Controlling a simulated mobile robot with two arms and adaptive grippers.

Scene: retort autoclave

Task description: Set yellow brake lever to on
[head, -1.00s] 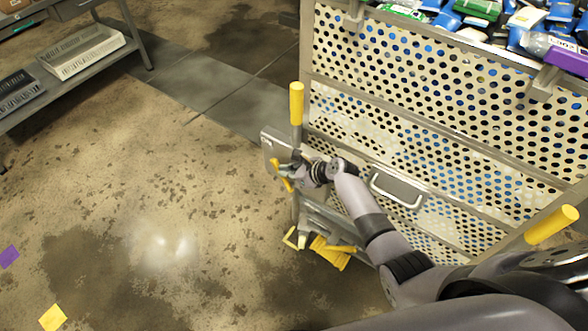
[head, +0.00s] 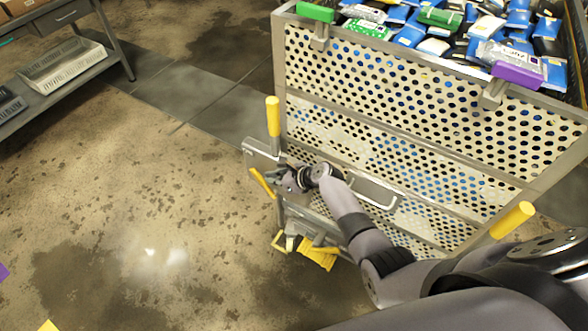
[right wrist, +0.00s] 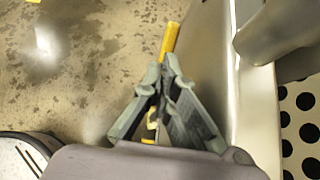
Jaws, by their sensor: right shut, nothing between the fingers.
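The yellow brake lever (head: 262,183) slants at the left end of the cart's lower front, beside a grey metal plate (head: 262,150). In the right wrist view the lever (right wrist: 170,38) shows as a yellow bar just beyond the fingertips. My right gripper (head: 284,181) is just right of the lever in the head view. In the right wrist view its fingers (right wrist: 164,76) meet at the tips with nothing between them. I cannot tell whether they touch the lever. My left gripper is not in view. No on or off marking is legible.
The perforated cart (head: 400,120) holds many packets behind its panel. Yellow upright handles stand at its left (head: 272,117) and right (head: 512,220). A yellow pedal-like part (head: 318,252) sits low under my arm. A shelf (head: 118,55) stands far left.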

